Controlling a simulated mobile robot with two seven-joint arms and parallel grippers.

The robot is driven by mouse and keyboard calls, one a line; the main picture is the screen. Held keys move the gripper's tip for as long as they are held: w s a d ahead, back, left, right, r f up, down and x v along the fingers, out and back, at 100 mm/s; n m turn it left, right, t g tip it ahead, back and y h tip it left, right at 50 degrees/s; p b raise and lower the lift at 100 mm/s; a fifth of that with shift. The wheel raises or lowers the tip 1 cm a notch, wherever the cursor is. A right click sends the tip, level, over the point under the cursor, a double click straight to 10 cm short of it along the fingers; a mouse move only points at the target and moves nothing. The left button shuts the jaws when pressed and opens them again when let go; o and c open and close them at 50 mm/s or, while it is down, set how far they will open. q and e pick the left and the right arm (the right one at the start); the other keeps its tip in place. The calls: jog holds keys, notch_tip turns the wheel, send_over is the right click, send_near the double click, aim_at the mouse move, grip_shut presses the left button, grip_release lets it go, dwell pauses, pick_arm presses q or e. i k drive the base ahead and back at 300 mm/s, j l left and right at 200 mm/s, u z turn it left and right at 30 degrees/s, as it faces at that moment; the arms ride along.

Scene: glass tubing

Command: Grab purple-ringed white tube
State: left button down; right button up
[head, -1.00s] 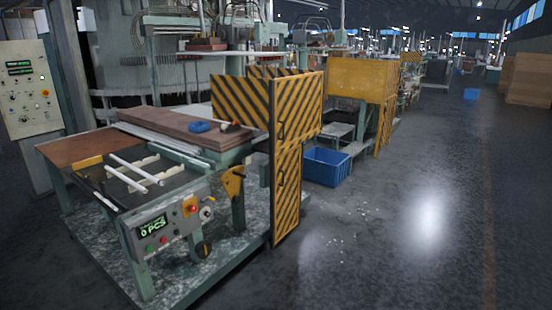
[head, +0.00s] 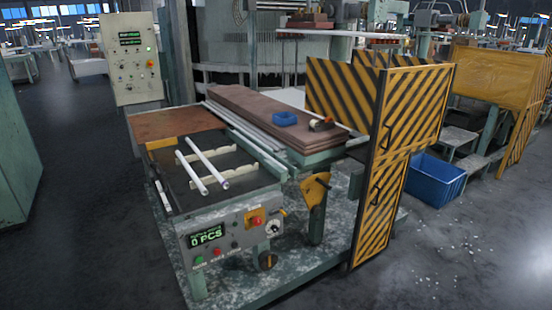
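Two white tubes lie side by side across cream notched rails (head: 248,158) on the machine's work table. The left tube (head: 191,173) and the right tube (head: 207,162) both point toward the front edge with the display. The front end of the right tube looks faintly tinted, but at this size I cannot tell whether it is a purple ring. I can make out no ring on the left tube. Neither of my grippers is in view.
A control panel (head: 207,238) reading 0 PCS is at the table's front. Brown boards (head: 245,108) carry a small blue tray (head: 285,118). A striped yellow-black guard (head: 385,190) stands to the right, beside a blue crate (head: 435,183). The floor at left is open.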

aim_at(223, 182)
jog(key=i+u, duration=0.35)
jog(key=i+l+u, duration=0.1)
jog(key=u, duration=1)
jog(key=i+l+u, duration=0.1)
jog(key=l+u, duration=1.1)
jog(key=l, duration=0.3)
jog(key=k+l+u, duration=0.2)
jog(key=l, duration=0.3)
jog(key=i, duration=0.1)
